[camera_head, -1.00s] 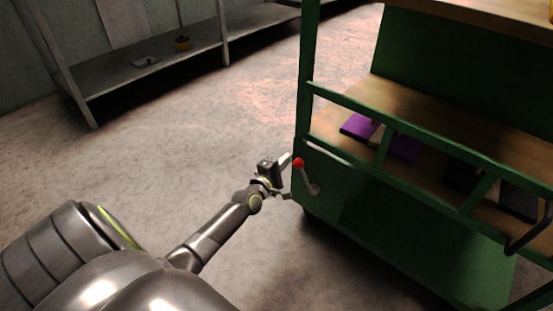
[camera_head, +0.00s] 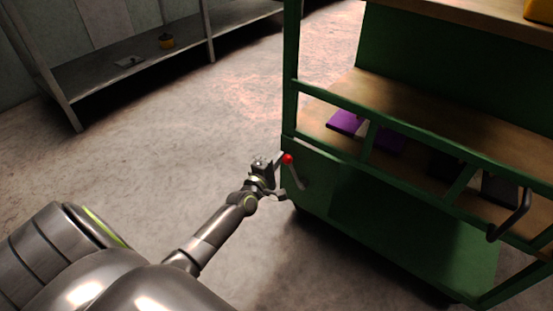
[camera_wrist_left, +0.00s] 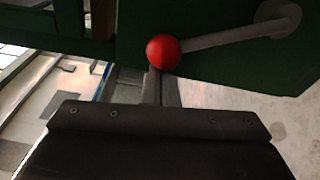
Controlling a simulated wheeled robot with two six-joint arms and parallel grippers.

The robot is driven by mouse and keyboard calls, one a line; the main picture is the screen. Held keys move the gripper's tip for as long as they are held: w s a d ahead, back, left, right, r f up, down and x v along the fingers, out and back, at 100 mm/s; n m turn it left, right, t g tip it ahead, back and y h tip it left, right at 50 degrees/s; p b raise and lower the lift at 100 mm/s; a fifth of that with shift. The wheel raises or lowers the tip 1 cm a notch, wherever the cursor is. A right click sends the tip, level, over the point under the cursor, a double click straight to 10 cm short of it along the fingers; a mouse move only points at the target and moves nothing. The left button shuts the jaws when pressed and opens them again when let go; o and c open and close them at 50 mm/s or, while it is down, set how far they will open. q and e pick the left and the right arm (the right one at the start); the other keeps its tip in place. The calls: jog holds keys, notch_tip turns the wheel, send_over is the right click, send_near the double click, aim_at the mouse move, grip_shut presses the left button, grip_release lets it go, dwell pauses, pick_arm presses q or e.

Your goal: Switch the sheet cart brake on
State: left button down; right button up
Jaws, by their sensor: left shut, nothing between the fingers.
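The green sheet cart (camera_head: 390,230) stands on the right in the head view. Its brake lever (camera_head: 299,179) is a grey rod on the cart's lower panel, with a red ball knob (camera_head: 287,159) at its upper end. In the left wrist view the red knob (camera_wrist_left: 164,52) is just beyond my gripper, with the rod (camera_wrist_left: 235,35) running right to a round pivot. My left gripper (camera_head: 281,176) is shut and empty, close beside the knob. I cannot tell whether it touches the knob. My right gripper is not in view.
Purple packs (camera_head: 346,122) and dark items lie on the cart's wooden shelf, behind green rails. A curved handle (camera_head: 512,218) sticks out at the cart's right. The floor between is clear.

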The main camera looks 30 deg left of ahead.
aim_at(315, 158)
pick_arm(q)
jog(key=shift+d+r, duration=0.1)
jog(key=shift+s+d+r+m+p, duration=0.1)
jog(key=shift+d+r+m+p, duration=0.5)
jog(key=shift+d+m, duration=0.25)
jog(key=d+m, duration=0.4)
jog(key=d+r+m+t, duration=0.1)
jog(key=d+m, duration=0.1)
jog(key=shift+s+d+r+m+h, duration=0.1)
jog(key=shift+s+d+m+h, duration=0.05)
jog(key=shift+s+m+h, duration=0.15)
jog(key=shift+d+m, duration=1.1)
jog(key=shift+m, duration=0.05)
jog(key=shift+s+d+f+b, duration=0.1)
jog(key=shift+d+f+b, duration=0.2)
jog(key=shift+d, duration=0.4)
jog(key=shift+f, duration=0.1)
